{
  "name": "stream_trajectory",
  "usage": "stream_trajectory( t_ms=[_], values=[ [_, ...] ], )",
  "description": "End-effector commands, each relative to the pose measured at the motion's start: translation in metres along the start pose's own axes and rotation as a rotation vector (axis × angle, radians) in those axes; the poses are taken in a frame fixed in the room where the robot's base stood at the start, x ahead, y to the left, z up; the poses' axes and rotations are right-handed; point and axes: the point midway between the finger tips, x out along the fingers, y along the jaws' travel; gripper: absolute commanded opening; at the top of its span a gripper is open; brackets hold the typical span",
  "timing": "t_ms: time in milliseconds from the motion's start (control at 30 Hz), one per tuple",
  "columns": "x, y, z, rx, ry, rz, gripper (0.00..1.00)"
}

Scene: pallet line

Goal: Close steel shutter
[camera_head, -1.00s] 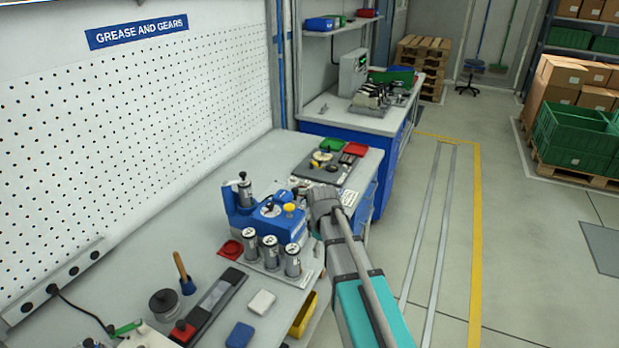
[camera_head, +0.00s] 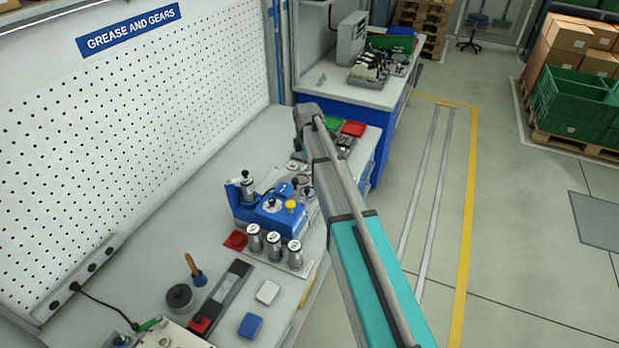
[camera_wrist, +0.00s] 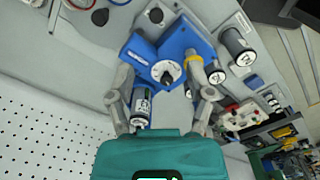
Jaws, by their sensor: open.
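I cannot make out a part that is clearly a steel shutter in either view. A blue bench device (camera_head: 272,213) with a dark knob stands on the workbench. It also shows in the wrist view (camera_wrist: 144,55), with a round white dial and black knob on it. A metal canister (camera_head: 248,188) stands in its blue holder at the left. My gripper (camera_wrist: 166,82) is open over the device, its two grey fingers spread on either side of the dial. A labelled canister (camera_wrist: 142,106) shows beside the left finger. In the head view my arm hides the gripper.
Several metal canisters (camera_head: 274,243) stand in a row in front of the device. A red tray (camera_head: 236,240), a black jar (camera_head: 180,297) and a blue block (camera_head: 250,325) lie nearby. A pegboard wall (camera_head: 120,150) bounds the bench.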

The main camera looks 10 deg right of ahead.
Motion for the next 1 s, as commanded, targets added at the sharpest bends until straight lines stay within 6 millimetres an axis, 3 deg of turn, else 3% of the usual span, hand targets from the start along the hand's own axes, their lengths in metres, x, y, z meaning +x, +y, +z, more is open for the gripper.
stream_trajectory(
  t_ms=[567, 1000],
  values=[
    [-0.004, 0.003, 0.010, -0.016, 0.000, 0.000, 0.68],
    [0.017, 0.003, 0.012, -0.013, 0.000, 0.000, 0.68]
  ],
)
